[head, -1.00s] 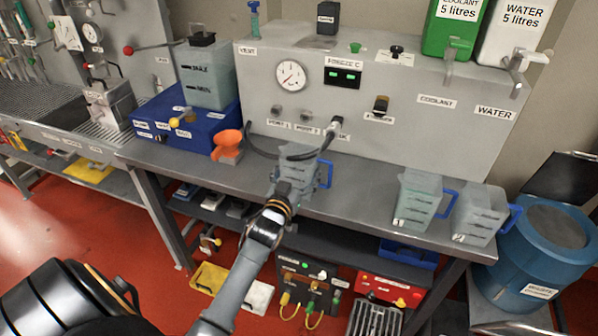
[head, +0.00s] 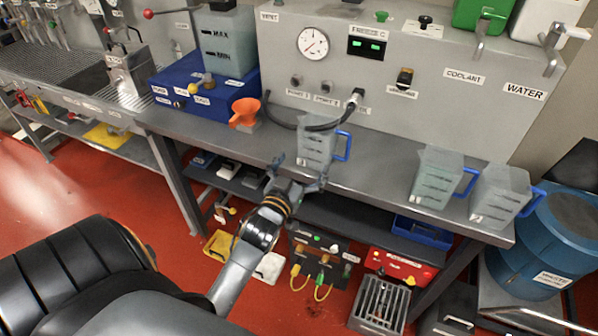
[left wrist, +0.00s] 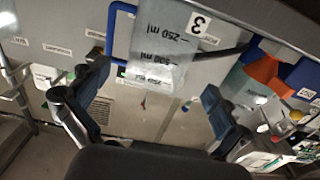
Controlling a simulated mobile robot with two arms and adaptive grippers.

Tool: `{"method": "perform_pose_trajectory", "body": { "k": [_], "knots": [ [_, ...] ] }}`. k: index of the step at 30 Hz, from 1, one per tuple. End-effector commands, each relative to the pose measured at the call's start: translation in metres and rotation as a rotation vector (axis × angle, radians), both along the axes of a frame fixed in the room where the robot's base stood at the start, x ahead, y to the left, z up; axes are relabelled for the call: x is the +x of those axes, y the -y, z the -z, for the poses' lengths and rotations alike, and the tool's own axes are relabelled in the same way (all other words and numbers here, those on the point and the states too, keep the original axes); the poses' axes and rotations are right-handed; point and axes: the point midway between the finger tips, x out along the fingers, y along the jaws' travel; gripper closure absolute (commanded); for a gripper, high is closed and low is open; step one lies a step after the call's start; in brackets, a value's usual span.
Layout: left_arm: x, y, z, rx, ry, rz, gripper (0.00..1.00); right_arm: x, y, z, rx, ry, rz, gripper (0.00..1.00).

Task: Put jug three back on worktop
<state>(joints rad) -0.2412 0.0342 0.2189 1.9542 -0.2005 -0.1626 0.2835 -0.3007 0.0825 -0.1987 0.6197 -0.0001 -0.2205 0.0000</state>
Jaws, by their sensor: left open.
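Jug three (head: 317,142) is a clear grey jug with a blue handle on its right. It stands upright on the worktop (head: 385,185), near the front edge, in front of the grey console. In the left wrist view the jug (left wrist: 172,42) shows upside down, with its "3" label and ml marks. My left gripper (head: 296,172) is open and empty, just in front of the jug and apart from it. Its two fingers also show spread in the left wrist view (left wrist: 150,105), with the jug beyond them. My right gripper is not in view.
Two similar jugs (head: 437,178) (head: 500,195) stand to the right on the worktop. An orange funnel (head: 244,112) and blue unit (head: 205,95) are to the left. A black hose (head: 320,126) runs by jug three's top. A blue drum (head: 545,240) stands at the right.

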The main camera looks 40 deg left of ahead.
Motion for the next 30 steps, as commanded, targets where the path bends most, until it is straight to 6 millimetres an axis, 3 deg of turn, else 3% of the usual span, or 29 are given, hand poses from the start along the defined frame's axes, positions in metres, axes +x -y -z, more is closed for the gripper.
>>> {"method": "perform_pose_trajectory", "body": {
  "k": [6,14,17,20,23,24,26,27,29,30],
  "knots": [
    [-0.025,0.006,0.001,0.0,0.0,0.0,0.0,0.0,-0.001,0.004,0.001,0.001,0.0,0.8],
    [-0.029,0.007,0.0,0.0,0.0,0.0,0.0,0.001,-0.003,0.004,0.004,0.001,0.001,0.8],
    [-0.027,0.01,0.017,-0.007,-0.031,0.007,0.0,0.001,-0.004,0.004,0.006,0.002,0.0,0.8],
    [-0.026,0.02,0.068,-0.025,-0.13,0.029,0.0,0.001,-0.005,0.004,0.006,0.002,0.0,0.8],
    [-0.035,0.04,0.153,-0.049,-0.296,0.068,0.0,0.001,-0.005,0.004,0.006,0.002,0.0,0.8],
    [-0.044,0.05,0.191,-0.056,-0.373,0.087,0.0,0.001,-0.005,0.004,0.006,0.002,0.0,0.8],
    [-0.064,0.065,0.248,-0.067,-0.493,0.118,0.0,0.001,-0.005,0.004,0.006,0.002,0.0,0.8],
    [-0.08,0.075,0.284,-0.07,-0.572,0.139,0.0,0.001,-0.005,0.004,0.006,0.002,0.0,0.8],
    [-0.111,0.089,0.336,-0.074,-0.692,0.169,0.0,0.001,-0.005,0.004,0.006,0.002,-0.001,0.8],
    [-0.136,0.098,0.368,-0.074,-0.772,0.189,0.0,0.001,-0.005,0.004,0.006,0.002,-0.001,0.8]
  ]
}}
